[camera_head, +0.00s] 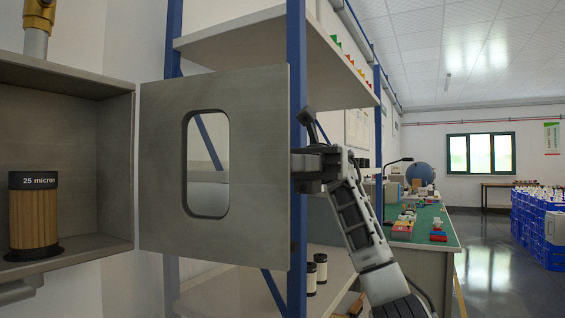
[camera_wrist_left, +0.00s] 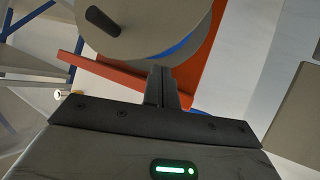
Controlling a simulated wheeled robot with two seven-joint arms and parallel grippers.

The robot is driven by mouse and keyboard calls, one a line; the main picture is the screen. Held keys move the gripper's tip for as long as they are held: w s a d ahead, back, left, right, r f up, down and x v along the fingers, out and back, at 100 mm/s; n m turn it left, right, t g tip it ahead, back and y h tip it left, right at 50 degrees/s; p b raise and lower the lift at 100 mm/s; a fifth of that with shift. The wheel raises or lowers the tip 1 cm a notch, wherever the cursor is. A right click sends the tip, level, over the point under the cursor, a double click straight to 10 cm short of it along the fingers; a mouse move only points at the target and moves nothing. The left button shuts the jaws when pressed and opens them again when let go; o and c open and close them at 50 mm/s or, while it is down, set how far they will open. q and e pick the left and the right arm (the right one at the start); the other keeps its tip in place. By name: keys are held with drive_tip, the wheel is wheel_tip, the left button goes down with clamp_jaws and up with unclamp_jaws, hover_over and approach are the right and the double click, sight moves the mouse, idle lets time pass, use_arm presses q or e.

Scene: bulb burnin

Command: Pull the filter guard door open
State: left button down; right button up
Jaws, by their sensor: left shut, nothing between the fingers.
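The filter guard door (camera_head: 160,175) is a flat grey panel with a rounded window. It stands swung wide open to the right of the grey filter cabinet (camera_head: 90,85). A pleated filter marked "25 micron" (camera_head: 35,215) stands upright inside the cabinet. My right gripper (camera_head: 300,165) is at the door's free right edge. Its fingertips are partly hidden, and I cannot tell whether they hold the door or a handle. My left gripper (camera_wrist_left: 162,88) shows only in the left wrist view, shut and empty, away from the door.
A blue-post shelf rack (camera_head: 296,60) stands behind the door, with dark-topped filters (camera_head: 321,270) on a lower shelf. A green-topped bench (camera_head: 435,225) and blue crates (camera_head: 540,230) are farther right. A grey disc with a dark peg (camera_wrist_left: 145,25) is near my left fingers.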

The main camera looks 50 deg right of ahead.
drive_tip(key=w+d+p, duration=0.1)
drive_tip(key=d+p, duration=0.2)
drive_tip(key=d, duration=0.4)
drive_tip(key=shift+d, duration=0.2)
drive_tip(key=shift+w, duration=0.1)
idle(0.4)
